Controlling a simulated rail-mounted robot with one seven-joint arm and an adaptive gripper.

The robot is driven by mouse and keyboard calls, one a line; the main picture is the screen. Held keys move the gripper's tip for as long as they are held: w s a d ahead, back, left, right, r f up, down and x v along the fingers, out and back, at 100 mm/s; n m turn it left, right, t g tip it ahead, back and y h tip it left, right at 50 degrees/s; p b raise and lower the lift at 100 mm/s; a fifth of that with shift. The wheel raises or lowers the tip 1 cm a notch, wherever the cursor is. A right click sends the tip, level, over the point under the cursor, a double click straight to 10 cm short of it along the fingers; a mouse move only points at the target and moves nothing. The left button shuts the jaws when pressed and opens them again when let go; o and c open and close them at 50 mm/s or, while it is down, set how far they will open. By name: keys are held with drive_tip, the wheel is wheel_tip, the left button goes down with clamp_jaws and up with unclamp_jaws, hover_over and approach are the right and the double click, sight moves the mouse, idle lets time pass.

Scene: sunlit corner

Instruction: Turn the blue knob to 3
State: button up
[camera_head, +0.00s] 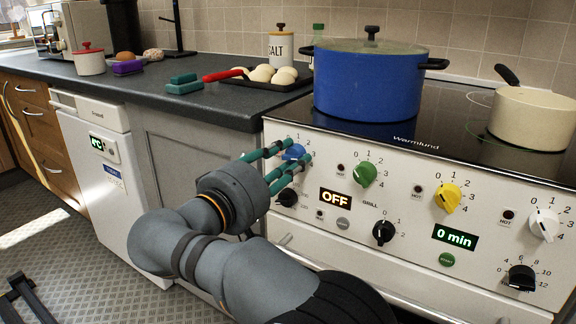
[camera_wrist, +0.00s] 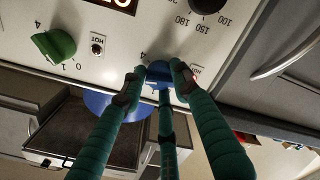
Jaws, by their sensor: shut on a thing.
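The blue knob (camera_head: 293,152) is at the left end of the stove's front panel, with printed numbers around it. Its pointer and exact setting are hidden by my fingers. My gripper (camera_head: 290,158) has green fingers and is shut on the blue knob from the front. In the wrist view the blue knob (camera_wrist: 159,72) sits between the fingertips (camera_wrist: 155,82), and a 4 shows beside it.
A green knob (camera_head: 364,174) is just right of the blue one, then a yellow knob (camera_head: 447,197) and a white knob (camera_head: 543,225). A black knob (camera_head: 287,197) is close below my gripper. A big blue pot (camera_head: 368,84) stands on the hob above.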

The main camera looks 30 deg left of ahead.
idle(0.4)
drive_tip(key=o, duration=1.2)
drive_tip(key=shift+c, duration=0.2)
drive_tip(key=s, duration=1.2)
drive_tip(key=shift+d, duration=0.15)
drive_tip(key=w, duration=1.2)
drive_tip(key=shift+r, duration=0.1)
